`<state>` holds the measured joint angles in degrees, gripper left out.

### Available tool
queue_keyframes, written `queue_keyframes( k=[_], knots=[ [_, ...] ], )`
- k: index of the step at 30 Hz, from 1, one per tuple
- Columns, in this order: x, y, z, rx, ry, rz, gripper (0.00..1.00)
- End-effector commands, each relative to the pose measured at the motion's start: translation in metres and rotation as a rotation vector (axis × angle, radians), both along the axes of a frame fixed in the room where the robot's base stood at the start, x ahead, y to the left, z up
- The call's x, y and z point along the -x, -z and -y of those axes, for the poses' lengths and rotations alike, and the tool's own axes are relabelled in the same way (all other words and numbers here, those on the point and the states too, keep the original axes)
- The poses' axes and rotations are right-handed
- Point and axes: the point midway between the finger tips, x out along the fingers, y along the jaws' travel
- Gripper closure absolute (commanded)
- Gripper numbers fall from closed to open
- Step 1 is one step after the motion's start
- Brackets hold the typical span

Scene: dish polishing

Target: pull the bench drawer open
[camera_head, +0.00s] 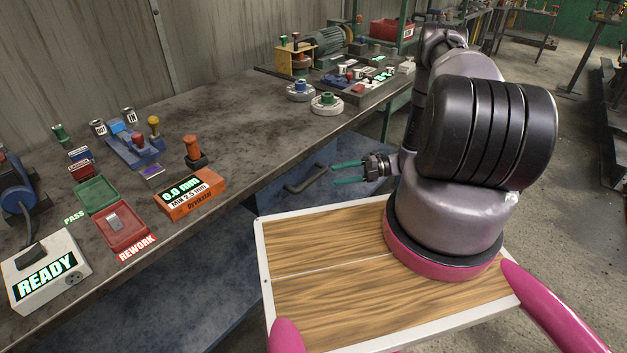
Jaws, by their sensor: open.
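The bench drawer is the blue front (285,177) below the bench top, with a dark bar handle (306,178) on it. The drawer looks shut, though the bench edge and my tray hide part of it. My gripper (333,173) has two green fingers and points left at the handle. It is open and empty. Its fingertips are close to the handle's right end; I cannot tell whether they touch it.
The bench top (240,115) carries an orange gauge box (190,194), a green tray (96,195), a red tray (122,228) and a white READY box (45,270) near its front edge. Grey fixtures (327,103) stand farther back. Open floor (560,180) lies to the right.

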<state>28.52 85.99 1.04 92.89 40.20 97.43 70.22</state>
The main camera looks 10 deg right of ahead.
Motion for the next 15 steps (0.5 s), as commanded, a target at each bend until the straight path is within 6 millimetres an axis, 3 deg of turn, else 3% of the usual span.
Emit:
queue_keyframes(
  k=[9,15],
  knots=[
    [-0.008,0.008,-0.060,0.001,-0.005,0.002,0.43],
    [-0.012,0.012,-0.086,0.001,-0.004,0.002,0.43]
  ],
)
